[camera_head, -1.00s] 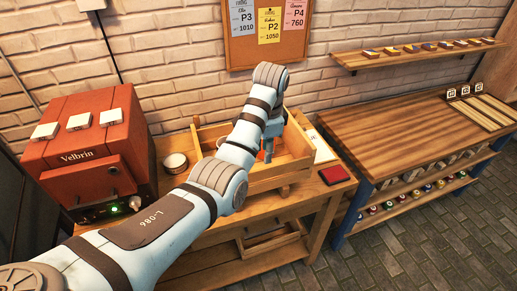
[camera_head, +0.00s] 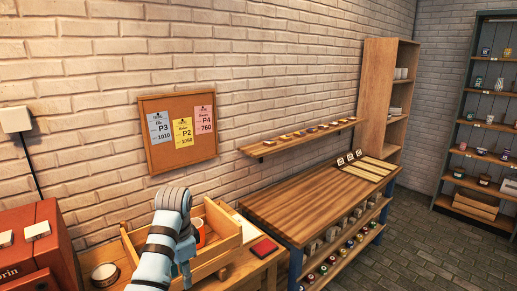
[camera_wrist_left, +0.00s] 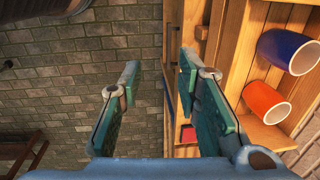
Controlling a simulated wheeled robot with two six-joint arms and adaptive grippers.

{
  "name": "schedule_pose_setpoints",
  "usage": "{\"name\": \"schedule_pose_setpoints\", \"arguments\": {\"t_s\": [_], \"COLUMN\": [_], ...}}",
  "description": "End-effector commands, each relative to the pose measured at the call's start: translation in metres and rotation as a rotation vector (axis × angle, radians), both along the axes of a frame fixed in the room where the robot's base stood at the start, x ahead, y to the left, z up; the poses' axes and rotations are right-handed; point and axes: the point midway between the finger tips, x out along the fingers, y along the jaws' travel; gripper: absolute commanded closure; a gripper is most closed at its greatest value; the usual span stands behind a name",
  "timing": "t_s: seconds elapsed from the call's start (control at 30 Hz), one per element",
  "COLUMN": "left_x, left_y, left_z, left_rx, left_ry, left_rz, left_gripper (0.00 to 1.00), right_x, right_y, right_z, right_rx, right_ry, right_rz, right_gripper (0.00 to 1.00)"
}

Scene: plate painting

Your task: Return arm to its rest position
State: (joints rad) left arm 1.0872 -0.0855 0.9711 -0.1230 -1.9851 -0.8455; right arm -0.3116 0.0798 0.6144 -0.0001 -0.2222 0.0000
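My left arm (camera_head: 162,240) reaches in from the bottom of the head view, over the wooden crate. Its gripper (camera_head: 184,272) points down there and is partly hidden by the wrist. In the left wrist view the left gripper (camera_wrist_left: 160,78) has its two teal fingers well apart, with nothing between them. An orange cup (camera_wrist_left: 267,102) and a blue cup (camera_wrist_left: 290,50) lie to the right of the fingers, apart from them. The orange cup also shows in the crate in the head view (camera_head: 200,237). My right gripper is in neither view.
The wooden crate (camera_head: 228,246) stands on the bench beside a red pad (camera_head: 264,248). A round white-rimmed pot (camera_head: 104,273) and a red machine (camera_head: 30,250) are at left. A wooden table (camera_head: 305,205) is at right, with open floor (camera_head: 415,240) beyond it.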

Motion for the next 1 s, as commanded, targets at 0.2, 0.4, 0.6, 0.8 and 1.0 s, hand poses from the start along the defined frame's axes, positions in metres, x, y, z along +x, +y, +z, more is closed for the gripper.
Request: {"name": "schedule_pose_setpoints", "arguments": {"t_s": [0.2, 0.4, 0.6, 0.8, 1.0], "left_x": [-0.004, -0.009, -0.024, -0.069, -0.195], "left_y": [0.011, 0.018, 0.023, 0.03, 0.047], "left_z": [-0.037, -0.081, -0.155, -0.27, -0.431], "left_rx": [-0.004, -0.008, -0.015, -0.029, -0.045], "left_ry": [0.0, -0.003, -0.006, -0.012, -0.022], "left_rz": [0.048, 0.096, 0.164, 0.28, 0.48], "left_gripper": [0.69, 0.69, 0.69, 0.69, 0.69], "right_x": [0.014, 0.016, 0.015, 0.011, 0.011], "right_y": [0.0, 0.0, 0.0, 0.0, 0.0], "right_z": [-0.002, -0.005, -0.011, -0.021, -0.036], "right_rx": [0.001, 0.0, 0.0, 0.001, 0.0], "right_ry": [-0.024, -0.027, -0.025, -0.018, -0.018], "right_rz": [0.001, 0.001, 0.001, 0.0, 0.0], "right_gripper": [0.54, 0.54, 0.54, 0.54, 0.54]}}
